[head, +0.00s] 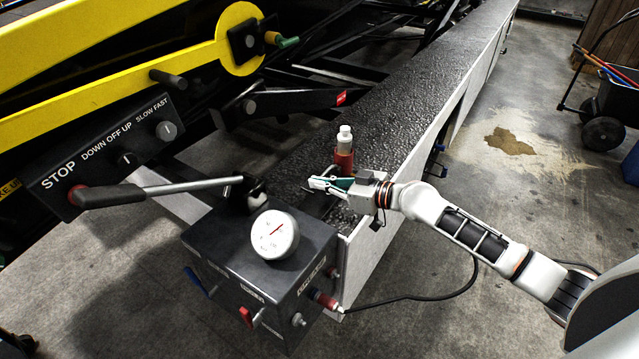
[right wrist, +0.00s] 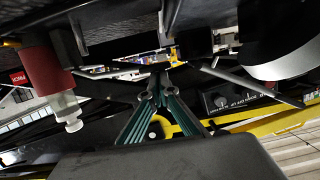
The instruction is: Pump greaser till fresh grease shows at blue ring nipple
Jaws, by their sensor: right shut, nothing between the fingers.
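My right gripper (head: 313,185) is shut and empty above the front end of the dark deck, just in front of a red bottle-like container with a white top (head: 344,152). In the right wrist view its closed green fingers (right wrist: 158,95) show, with the red container (right wrist: 45,75) to their left, apart from them. A long black-gripped lever (head: 112,196) runs to a mount on a dark box (head: 225,240) with a round white gauge (head: 275,235). No fresh grease is discernible. My left gripper is out of view.
A panel marked STOP (head: 103,158) and a yellow beam (head: 110,95) stand at the left. A black hose (head: 420,297) crosses the floor. A brown stain (head: 508,142) and a cart wheel (head: 603,134) lie right.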

